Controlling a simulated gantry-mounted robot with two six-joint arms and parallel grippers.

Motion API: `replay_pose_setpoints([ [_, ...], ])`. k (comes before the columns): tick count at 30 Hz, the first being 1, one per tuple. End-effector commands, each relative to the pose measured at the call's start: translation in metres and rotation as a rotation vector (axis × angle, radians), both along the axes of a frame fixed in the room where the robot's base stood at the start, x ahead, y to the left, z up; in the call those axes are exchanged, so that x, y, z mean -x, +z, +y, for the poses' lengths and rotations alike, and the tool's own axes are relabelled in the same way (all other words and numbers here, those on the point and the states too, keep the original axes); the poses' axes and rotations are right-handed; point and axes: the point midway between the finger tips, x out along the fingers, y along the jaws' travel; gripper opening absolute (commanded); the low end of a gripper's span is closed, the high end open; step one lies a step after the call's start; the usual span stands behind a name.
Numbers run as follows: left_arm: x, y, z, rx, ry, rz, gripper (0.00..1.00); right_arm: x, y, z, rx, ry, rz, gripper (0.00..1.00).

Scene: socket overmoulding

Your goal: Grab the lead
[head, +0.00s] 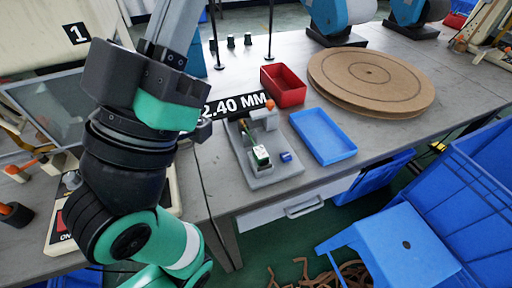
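A small fixture (270,178) on the bench holds a green-and-white part (261,156). An orange-tipped post stands at its back and a small blue block (286,157) sits at its right. Several brown, cord-like pieces (352,274) lie low at the bottom edge, partly cut off; I cannot tell whether one is the lead. My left arm fills the left side, but no gripper fingers can be made out on it. My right arm and gripper are not in view.
A blue tray (323,153) and red bin (283,104) stand near the fixture. A round brown board (370,110) lies at the back right. Blue crates (465,190) and a blue stool-like piece (395,250) stand at the right. A drawer (300,212) is under the bench.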

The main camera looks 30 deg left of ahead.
Motion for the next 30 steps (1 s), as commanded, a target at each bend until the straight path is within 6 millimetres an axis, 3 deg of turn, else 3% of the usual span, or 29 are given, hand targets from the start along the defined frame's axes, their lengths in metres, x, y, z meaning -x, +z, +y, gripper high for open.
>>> replay_pose_setpoints([
  [8,0.0,-0.0004,0.0,0.0,0.0,0.0,0.0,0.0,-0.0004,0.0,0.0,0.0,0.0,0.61],
  [24,0.0,-0.0004,0.0,0.0,0.0,0.0,0.95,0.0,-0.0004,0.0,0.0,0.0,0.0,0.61],
  [30,0.0001,-0.0004,0.0,0.0,0.0,0.0,0.95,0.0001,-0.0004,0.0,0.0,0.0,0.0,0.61],
])
